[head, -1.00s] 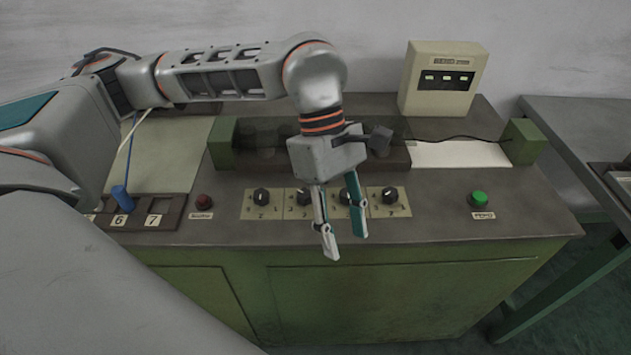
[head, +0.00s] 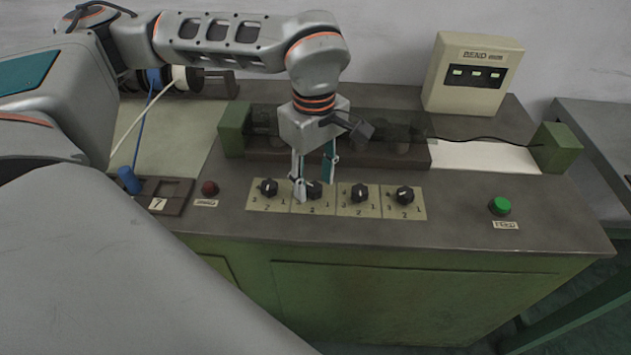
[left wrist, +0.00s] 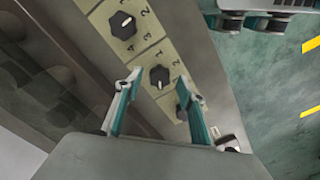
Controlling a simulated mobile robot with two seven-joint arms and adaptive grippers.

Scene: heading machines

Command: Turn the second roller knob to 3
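The second roller knob (head: 314,191) is black with a white mark, on a cream plate in a row of knobs on the console top. It also shows in the left wrist view (left wrist: 159,76), with printed numbers beside it. Its exact setting is too small to read. My left gripper (head: 314,186) points down at this knob, with its fingers apart, one at the near left and one at the far right of the knob. In the left wrist view the fingertips (left wrist: 160,84) stand either side of the knob, with gaps visible. My right gripper is out of view.
The first knob (head: 268,187), third knob (head: 360,193) and fourth knob (head: 405,196) stand close beside it. A red button (head: 210,188) is at left and a green FEED button (head: 500,205) at right. Rollers (head: 380,155) lie behind. A BEND display box (head: 472,75) stands at the back.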

